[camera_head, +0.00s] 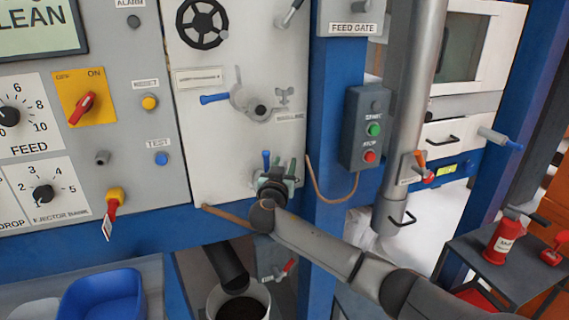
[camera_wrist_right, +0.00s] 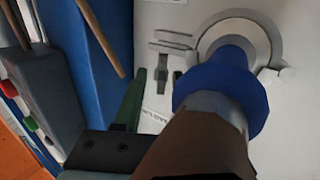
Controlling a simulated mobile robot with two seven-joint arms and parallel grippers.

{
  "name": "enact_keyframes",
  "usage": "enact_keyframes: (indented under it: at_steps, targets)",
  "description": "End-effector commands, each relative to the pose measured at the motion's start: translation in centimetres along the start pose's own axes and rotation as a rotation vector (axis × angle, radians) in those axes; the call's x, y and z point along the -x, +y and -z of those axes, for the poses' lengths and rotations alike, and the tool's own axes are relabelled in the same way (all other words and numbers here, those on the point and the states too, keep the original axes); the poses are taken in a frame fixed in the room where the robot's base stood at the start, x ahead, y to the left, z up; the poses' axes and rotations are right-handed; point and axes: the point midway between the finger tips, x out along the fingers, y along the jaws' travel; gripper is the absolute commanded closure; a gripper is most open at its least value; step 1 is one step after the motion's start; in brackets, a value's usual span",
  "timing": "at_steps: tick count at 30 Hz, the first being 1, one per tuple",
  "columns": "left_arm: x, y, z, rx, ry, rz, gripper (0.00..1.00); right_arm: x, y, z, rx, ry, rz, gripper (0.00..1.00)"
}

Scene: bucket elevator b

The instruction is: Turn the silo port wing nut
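A small grey wing nut (camera_head: 284,95) sits on the pale panel in the head view, to the right of a round port fitting (camera_head: 255,106) with a blue handle (camera_head: 214,98). My right gripper (camera_head: 277,172) is below it, close to the panel's lower edge and apart from the nut. A blue upright part (camera_head: 266,159) shows beside its fingers. In the right wrist view a green finger (camera_wrist_right: 132,105) stands left of a blue collar (camera_wrist_right: 228,85). Grey bar-shaped fittings (camera_wrist_right: 173,50) lie beyond; I cannot tell whether they include the wing nut. The finger gap is not clear.
A handwheel (camera_head: 202,23) is above the port. A bucket (camera_head: 238,302) stands below; a side table (camera_head: 500,260) is at the right.

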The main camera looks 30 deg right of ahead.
Motion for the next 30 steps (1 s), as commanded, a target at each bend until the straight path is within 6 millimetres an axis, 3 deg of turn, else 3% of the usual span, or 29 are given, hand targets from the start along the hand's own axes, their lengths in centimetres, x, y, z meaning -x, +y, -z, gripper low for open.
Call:
enact_keyframes:
  at_steps: [8, 19, 30]
  targets:
    - [0.02, 0.04, -0.05, 0.0, -0.002, -0.001, 0.5, -0.14, 0.0, -0.01, 0.0, 0.0, 0.001, 0.6]
    - [0.02, 0.07, -0.06, 0.0, -0.002, -0.001, 0.5, -0.11, 0.0, -0.01, 0.0, 0.0, 0.0, 1.0]
    - [0.03, 0.09, -0.05, 0.001, -0.002, -0.002, 0.5, -0.1, -0.01, -0.03, 0.001, 0.0, 0.0, 1.0]
